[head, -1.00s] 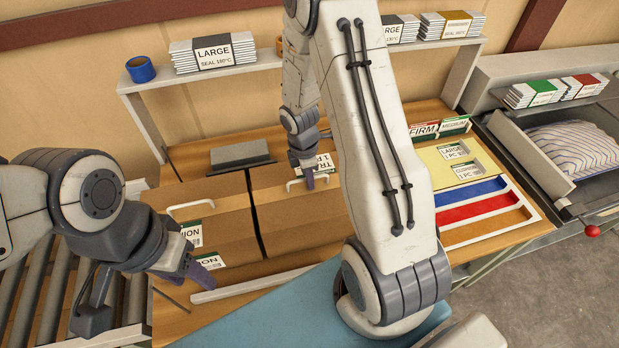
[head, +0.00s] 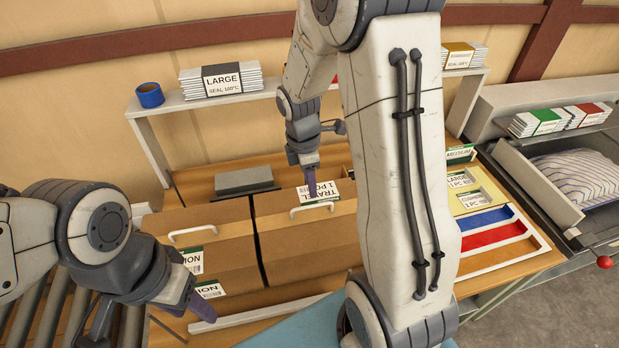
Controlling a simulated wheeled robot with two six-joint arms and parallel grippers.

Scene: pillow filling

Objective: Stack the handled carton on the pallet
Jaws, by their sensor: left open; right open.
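Two brown cartons with white handles stand side by side on the wooden bench. The left carton (head: 215,250) has a handle (head: 192,233) and a label partly hidden, ending in "NION". The right carton (head: 305,245) has a handle (head: 315,208) and a "TRAVEL 1 PC" label (head: 318,191). My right gripper (head: 311,183) is open over the right carton's label, behind its handle and apart from it. My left gripper (head: 196,305) is open at the left carton's front, by a second label (head: 208,290). I cannot make out a pallet.
A grey block (head: 243,180) lies behind the cartons. A shelf (head: 200,103) holds a blue tape roll (head: 150,95) and sleeve stacks. Roller conveyor (head: 40,310) lies at the left. Coloured strips (head: 490,235) sit right. A striped pillow (head: 575,178) lies in a machine tray.

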